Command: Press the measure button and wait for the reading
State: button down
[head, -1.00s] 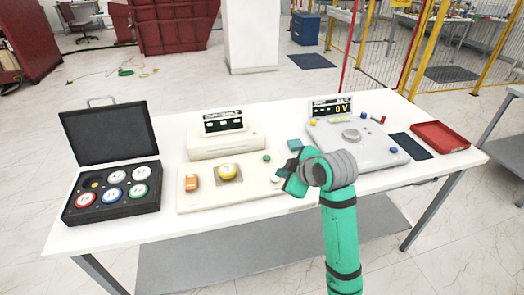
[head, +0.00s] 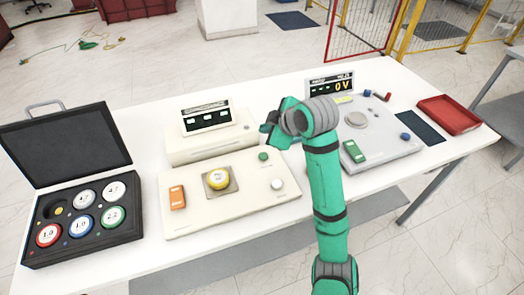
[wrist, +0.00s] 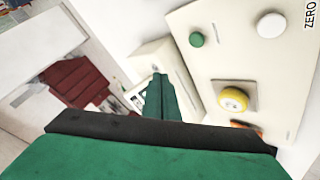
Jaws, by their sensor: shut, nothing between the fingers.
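The left instrument's cream panel (head: 230,213) carries a green button (head: 263,156) and a white button (head: 277,184). In the wrist view the white button (wrist: 271,25) lies next to the word ZERO, and the green button (wrist: 196,39) is left of it; I read no label on the green one. A yellow-topped weight (head: 218,179) rests on the square plate. The instrument's display (head: 207,117) is lit but too small to read. My gripper (head: 270,130) is shut and empty. It appears just behind the green button, apart from it; its fingers (wrist: 163,98) show in the wrist view.
The right instrument (head: 385,145) shows 0 V and carries a green block (head: 354,151). A black case (head: 85,236) of several weights stands at left, a red tray (head: 449,114) at right. An orange block (head: 177,197) sits on the cream panel.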

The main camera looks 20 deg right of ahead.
jog(key=shift+w, duration=0.1)
send_over(266, 158)
notch_tip(266, 158, down, 7)
jog(key=shift+r, duration=0.2)
jog(key=shift+f, duration=1.1)
jog(key=shift+w, duration=0.1)
dwell(1.3)
jog(key=shift+a+f, duration=0.1)
jog(key=shift+f, duration=0.3)
